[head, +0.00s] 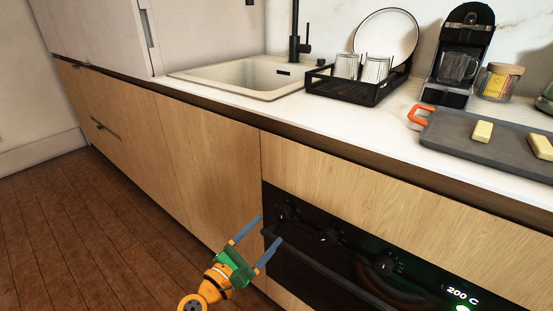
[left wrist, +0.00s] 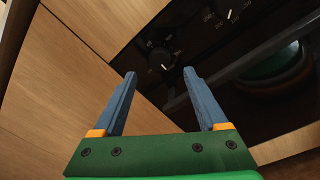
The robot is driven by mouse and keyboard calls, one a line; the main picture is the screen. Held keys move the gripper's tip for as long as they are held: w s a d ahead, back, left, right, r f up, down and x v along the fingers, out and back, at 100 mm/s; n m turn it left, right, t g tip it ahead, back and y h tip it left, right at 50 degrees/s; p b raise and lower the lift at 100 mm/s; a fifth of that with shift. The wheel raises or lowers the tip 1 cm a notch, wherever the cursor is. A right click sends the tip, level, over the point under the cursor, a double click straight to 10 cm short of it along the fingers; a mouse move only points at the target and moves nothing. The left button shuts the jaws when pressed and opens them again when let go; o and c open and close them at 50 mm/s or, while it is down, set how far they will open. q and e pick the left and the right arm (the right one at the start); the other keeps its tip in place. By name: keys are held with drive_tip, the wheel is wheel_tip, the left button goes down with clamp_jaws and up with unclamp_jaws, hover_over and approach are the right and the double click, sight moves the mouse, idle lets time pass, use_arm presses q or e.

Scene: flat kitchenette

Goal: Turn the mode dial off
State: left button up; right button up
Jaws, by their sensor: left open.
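The black oven front (head: 315,262) carries a row of dark dials: a left dial (head: 285,211), a middle dial (head: 328,235) and a right dial (head: 387,264). No readable label shows which is the mode dial. A display reads "200 C" (head: 462,296). My left gripper (head: 270,229) is open and empty, in front of the oven's left end near the left dial. In the left wrist view, a dial (left wrist: 160,58) with a pale mark lies beyond and between the fingertips (left wrist: 160,74), apparently apart from them. A second dial (left wrist: 228,9) is farther up. My right gripper is not in view.
The oven handle bar (head: 330,272) runs below the dials, close to the gripper. The countertop (head: 300,112) above holds a dish rack (head: 350,90), a coffee machine (head: 462,50) and a grey tray (head: 455,145) with yellow blocks. The wooden floor at left is clear.

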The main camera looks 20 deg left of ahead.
sight(282, 214)
use_arm(q)
drive_tip(key=shift+m, duration=0.3)
drive_tip(key=x, duration=0.3)
drive_tip(key=b+x, duration=0.1)
drive_tip(key=x, duration=0.2)
drive_tip(key=shift+a+f, duration=0.15)
drive_tip(key=shift+f, duration=0.05)
drive_tip(key=shift+w, duration=0.4)
drive_tip(key=shift+r, duration=0.1)
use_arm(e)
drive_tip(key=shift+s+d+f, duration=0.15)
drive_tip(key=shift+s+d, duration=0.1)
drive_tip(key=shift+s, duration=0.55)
use_arm(q)
clamp_jaws()
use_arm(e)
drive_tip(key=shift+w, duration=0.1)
